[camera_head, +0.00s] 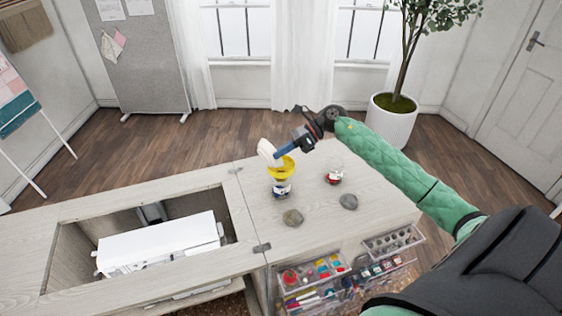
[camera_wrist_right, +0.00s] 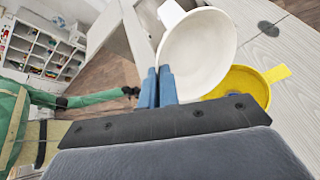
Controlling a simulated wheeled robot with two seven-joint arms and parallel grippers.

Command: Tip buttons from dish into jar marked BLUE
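My right gripper (camera_head: 279,153) is shut on a white dish (camera_head: 267,150). The dish is steeply tilted beside and above a yellow funnel (camera_head: 281,168), which sits in the mouth of a jar (camera_head: 282,189) with blue markings. In the right wrist view the blue fingertips (camera_wrist_right: 157,86) pinch the dish edge, the dish's white inside (camera_wrist_right: 200,50) looks bare, and the yellow funnel (camera_wrist_right: 243,86) is close beside it. Any lettering on the jar is too small to read. A small jar with red (camera_head: 334,177) stands to the right. My left gripper may be a small dark shape (camera_wrist_right: 131,91).
Two grey round pieces (camera_head: 293,217) (camera_head: 348,201) lie in front of the jars on the cabinet top (camera_head: 318,235). A white machine (camera_head: 160,243) sits in the opening at left. Clear trays (camera_head: 312,282) of supplies hang at the front edge. A potted plant (camera_head: 391,120) stands behind.

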